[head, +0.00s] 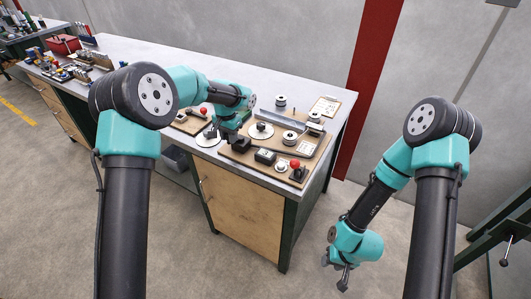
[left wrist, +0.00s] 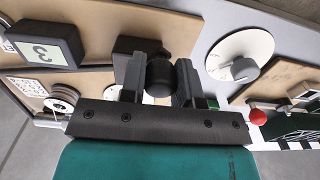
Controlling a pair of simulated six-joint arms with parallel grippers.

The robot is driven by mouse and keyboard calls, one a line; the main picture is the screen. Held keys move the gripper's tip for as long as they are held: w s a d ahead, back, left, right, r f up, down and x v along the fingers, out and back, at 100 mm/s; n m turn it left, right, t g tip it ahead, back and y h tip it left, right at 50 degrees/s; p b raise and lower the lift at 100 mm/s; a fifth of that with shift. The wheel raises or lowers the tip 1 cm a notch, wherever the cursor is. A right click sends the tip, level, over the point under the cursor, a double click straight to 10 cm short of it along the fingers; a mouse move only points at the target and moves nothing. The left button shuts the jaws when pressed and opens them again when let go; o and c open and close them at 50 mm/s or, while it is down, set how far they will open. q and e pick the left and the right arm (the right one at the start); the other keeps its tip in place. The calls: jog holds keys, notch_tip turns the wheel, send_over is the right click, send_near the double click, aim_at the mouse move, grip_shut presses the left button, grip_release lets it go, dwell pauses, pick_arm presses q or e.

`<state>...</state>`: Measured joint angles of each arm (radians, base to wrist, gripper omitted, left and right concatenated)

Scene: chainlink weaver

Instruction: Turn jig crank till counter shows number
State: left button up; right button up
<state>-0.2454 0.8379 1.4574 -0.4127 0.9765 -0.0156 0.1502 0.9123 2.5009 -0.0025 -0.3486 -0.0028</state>
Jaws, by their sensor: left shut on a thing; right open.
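My left gripper (head: 238,142) is over the left part of the jig board (head: 270,172) on the bench. In the left wrist view my left gripper (left wrist: 160,85) is shut on a dark round crank knob (left wrist: 160,70), with a finger on each side of it. The dark counter box (head: 265,156) sits on the board to the right of the gripper. In the left wrist view the counter (left wrist: 42,50) shows what looks like a 3, turned over. My right gripper (head: 340,273) is open and empty, low in front of the bench.
A red-knobbed lever (head: 295,163) stands at the board's front right corner. A white disc (left wrist: 240,57) and a red ball (left wrist: 257,116) lie right of the left gripper in the wrist view. Spools and a clipboard (head: 326,105) are at the back.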

pick_arm(q)
jog(key=shift+w+a, duration=0.15)
jog(key=shift+w, duration=0.45)
jog(key=shift+w+a, duration=0.15)
jog(key=shift+w, duration=0.4)
jog(key=shift+w+d, duration=0.2)
jog(key=shift+w, duration=0.4)
jog(key=shift+w+d, duration=0.15)
jog(key=shift+w, duration=0.4)
jog(key=shift+w+d, duration=0.4)
jog(key=shift+w, duration=0.05)
jog(key=shift+w+d, duration=0.4)
jog(key=shift+d, duration=0.2)
